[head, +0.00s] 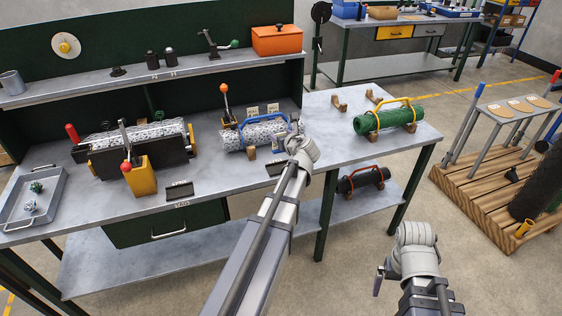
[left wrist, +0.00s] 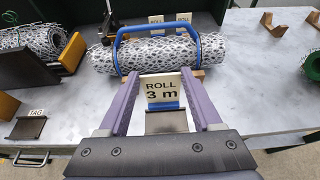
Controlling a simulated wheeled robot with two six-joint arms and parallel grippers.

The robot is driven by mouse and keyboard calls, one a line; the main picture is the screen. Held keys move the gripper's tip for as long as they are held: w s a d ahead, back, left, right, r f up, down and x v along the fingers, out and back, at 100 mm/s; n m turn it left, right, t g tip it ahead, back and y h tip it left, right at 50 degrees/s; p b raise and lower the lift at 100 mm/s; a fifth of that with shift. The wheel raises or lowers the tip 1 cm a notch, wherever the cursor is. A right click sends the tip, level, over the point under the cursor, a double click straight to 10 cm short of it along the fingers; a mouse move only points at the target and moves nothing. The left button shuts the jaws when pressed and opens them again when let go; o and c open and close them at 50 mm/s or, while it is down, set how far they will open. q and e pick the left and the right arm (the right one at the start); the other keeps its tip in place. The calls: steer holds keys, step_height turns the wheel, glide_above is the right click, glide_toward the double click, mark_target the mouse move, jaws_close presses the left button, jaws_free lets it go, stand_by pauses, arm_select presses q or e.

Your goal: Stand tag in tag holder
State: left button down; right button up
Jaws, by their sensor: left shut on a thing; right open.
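The tag (left wrist: 161,88) is a white card reading "ROLL 3 m" with a blue lower edge. It is upright between the purple fingers of my left gripper (left wrist: 164,82), which is shut on it. A dark tag holder (left wrist: 166,122) shows just below the tag in the left wrist view; I cannot tell whether they touch.
A mesh roll with a blue handle (left wrist: 120,50) lies behind the tag. Two white cards (head: 262,108) stand behind that roll. Another holder (head: 180,189) is to the left, by a yellow lever unit (head: 142,177). A green roll (head: 388,119) lies right.

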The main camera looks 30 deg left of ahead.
arm_select(q)
step_height(320, 180, down, 4)
steer(key=b, duration=0.3)
steer(key=shift+f, duration=0.25)
step_height(320, 180, down, 4)
steer(key=b, duration=0.4)
steer(key=shift+r, duration=0.15)
steer(key=shift+c, duration=0.3)
jaws_free()
